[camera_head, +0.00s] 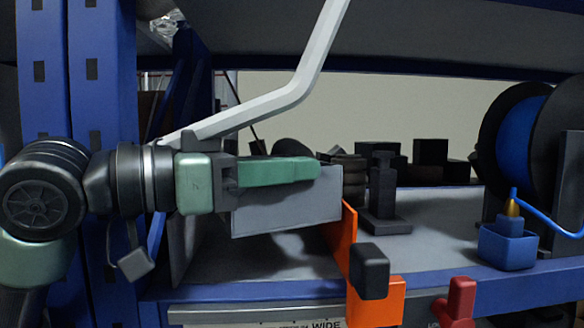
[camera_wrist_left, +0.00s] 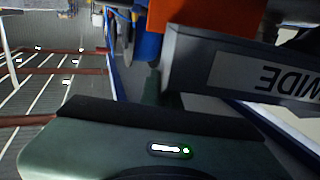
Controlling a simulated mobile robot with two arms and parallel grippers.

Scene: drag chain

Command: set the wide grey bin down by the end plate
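The wide grey bin (camera_head: 287,208) is in the middle of the head view, a little above the shelf with a shadow below it. My left gripper (camera_head: 280,171) comes in from the left, its green fingers along the bin's upper edge, and looks shut on it; the far finger is hidden. In the left wrist view the bin (camera_wrist_left: 212,66) shows a label reading WIDE, upside down. An orange upright plate (camera_head: 341,238), which may be the end plate, stands just right of the bin; I cannot tell whether they touch. My right gripper is not in view.
Black parts (camera_head: 382,190) stand right of the bin. A blue pot (camera_head: 508,247) and a blue cable reel (camera_head: 520,140) are farther right. A black block (camera_head: 370,271) and a red piece (camera_head: 458,303) are at the front edge. Bare grey shelf (camera_head: 240,262) shows below the bin.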

